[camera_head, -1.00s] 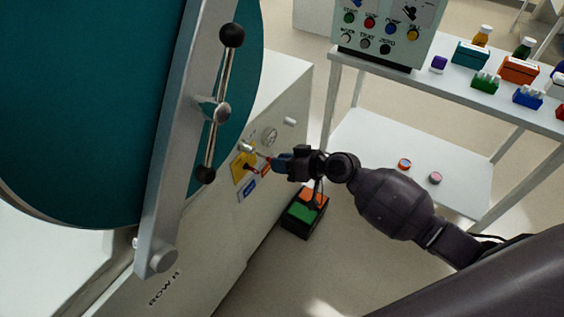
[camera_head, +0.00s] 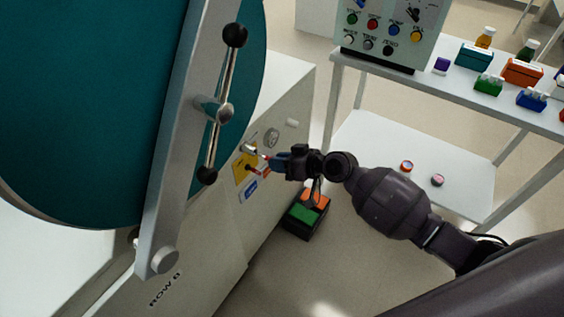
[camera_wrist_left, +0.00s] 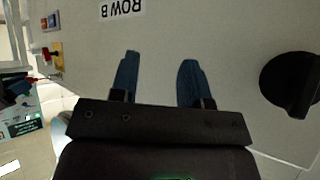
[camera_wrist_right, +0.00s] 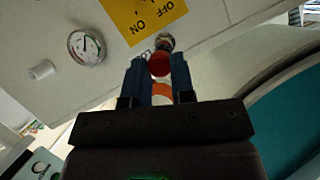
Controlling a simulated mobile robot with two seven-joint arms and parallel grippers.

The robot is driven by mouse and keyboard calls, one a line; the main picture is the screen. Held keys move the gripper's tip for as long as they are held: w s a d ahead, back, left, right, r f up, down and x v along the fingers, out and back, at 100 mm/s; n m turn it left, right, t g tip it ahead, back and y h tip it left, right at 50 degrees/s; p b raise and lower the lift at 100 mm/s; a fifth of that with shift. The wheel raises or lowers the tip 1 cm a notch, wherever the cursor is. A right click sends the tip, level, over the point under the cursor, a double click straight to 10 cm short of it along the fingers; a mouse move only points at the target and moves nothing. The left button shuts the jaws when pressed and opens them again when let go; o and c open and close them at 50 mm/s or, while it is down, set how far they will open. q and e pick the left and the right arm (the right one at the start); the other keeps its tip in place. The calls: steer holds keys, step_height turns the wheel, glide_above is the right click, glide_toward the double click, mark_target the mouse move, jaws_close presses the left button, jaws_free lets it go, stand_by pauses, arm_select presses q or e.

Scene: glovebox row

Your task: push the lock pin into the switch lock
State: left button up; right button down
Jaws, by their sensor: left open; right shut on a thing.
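My right gripper (camera_head: 270,160) is shut on the lock pin, in front of the yellow switch plate (camera_head: 243,167) on the machine's panel. In the right wrist view, the red end of the lock pin (camera_wrist_right: 159,64) shows between the fingertips (camera_wrist_right: 157,72), with an orange part behind it. A round metal piece (camera_wrist_right: 165,42), seemingly the switch lock, lies just beyond the red end at the plate's edge. I cannot tell whether they touch. The plate (camera_wrist_right: 145,14) reads ON and OFF.
A gauge (camera_wrist_right: 87,47) and a white knob (camera_wrist_right: 42,70) sit beside the plate. The large teal door with its handle bar (camera_head: 222,110) stands at left. A black box with green and orange top (camera_head: 306,213) is on the floor. A white shelf table (camera_head: 420,160) stands at right.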

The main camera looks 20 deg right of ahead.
arm_select(q)
steer(key=shift+s+f+b, duration=0.15)
steer(key=shift+f+b, duration=0.15)
steer(key=shift+f, duration=0.15)
arm_select(e)
steer(key=shift+w+a, duration=1.1)
steer(key=shift+w, duration=0.25)
steer(key=c, duration=0.9)
jaws_free()
arm_select(q)
steer(key=shift+w+r+p, duration=0.3)
steer(key=shift+w+r, duration=0.05)
steer(key=shift+r, duration=0.45)
arm_select(e)
steer(key=shift+v, duration=5.4)
arm_select(q)
steer(key=shift+w+d+r, duration=0.1)
steer(key=shift+w+d, duration=0.05)
steer(key=shift+w, duration=0.1)
arm_select(e)
steer(key=shift+s+d+f, duration=0.1)
